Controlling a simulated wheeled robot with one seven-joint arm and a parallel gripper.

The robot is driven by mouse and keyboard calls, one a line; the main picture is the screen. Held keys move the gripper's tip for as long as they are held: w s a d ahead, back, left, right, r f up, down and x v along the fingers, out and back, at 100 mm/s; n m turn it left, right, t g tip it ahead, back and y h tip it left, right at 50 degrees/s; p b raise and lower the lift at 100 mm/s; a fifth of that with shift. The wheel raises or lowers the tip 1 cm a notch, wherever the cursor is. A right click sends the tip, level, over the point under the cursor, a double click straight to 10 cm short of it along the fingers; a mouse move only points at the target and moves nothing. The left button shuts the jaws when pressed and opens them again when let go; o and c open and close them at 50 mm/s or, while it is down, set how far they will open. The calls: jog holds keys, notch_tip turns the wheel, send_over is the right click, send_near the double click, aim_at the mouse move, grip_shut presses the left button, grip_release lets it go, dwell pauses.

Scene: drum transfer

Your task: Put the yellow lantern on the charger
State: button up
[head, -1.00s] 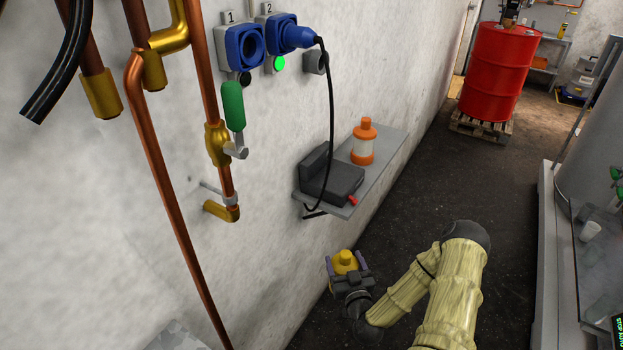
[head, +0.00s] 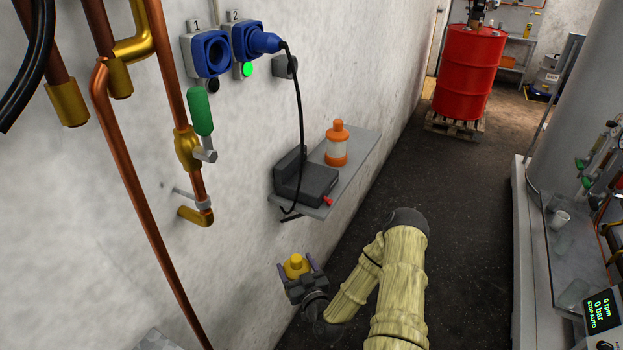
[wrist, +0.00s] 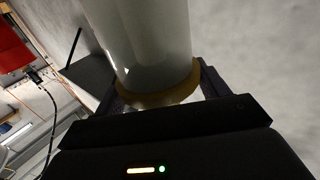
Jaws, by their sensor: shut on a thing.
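The yellow lantern (head: 295,265) is between the fingers of my gripper (head: 297,272), low and in front of the wall shelf. In the wrist view the lantern's pale body (wrist: 140,45) and yellow rim (wrist: 160,97) fill the space between the fingers of my gripper (wrist: 155,95), which is shut on it. In the head view only the lantern's yellow top shows; its body is hidden. The dark grey charger (head: 306,184) sits on the shelf, its top bare, with a raised back and a red part at its front corner.
An orange lantern (head: 337,145) stands on the wall shelf (head: 358,150) behind the charger. A black cable (head: 300,100) hangs from the blue plug in socket 2 (head: 248,40) down to the charger. Copper pipes (head: 135,200) line the wall at left. A red drum (head: 468,72) stands far back.

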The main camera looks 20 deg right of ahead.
jog(key=w+d+r+m+g+h+b, duration=0.1)
jog(key=w+d+r+m+h, duration=0.2)
jog(key=d, duration=1)
jog(key=w+d+r+m+h+b, duration=0.1)
jog(key=w+d+r+h+b, duration=0.3)
jog(key=d, duration=1)
jog(key=w+d+r+p, duration=0.1)
jog(key=w+r+p, duration=0.2)
jog(key=r+p, duration=0.85)
jog(key=w+a+r+n+y+b, duration=0.1)
jog(key=w+a+r+y, duration=0.1)
jog(key=w+a+r, duration=0.2)
jog(key=w+a+r+n+y+b, duration=0.1)
jog(key=w+a+r, duration=0.4)
jog(key=a+r, duration=0.5)
notch_tip(320, 180, up, 5)
jog(key=shift+r+n+t+y, duration=0.15)
jog(key=shift+n+t+y, duration=0.2)
jog(key=shift+y, duration=0.55)
jog(key=shift+s+a, duration=0.1)
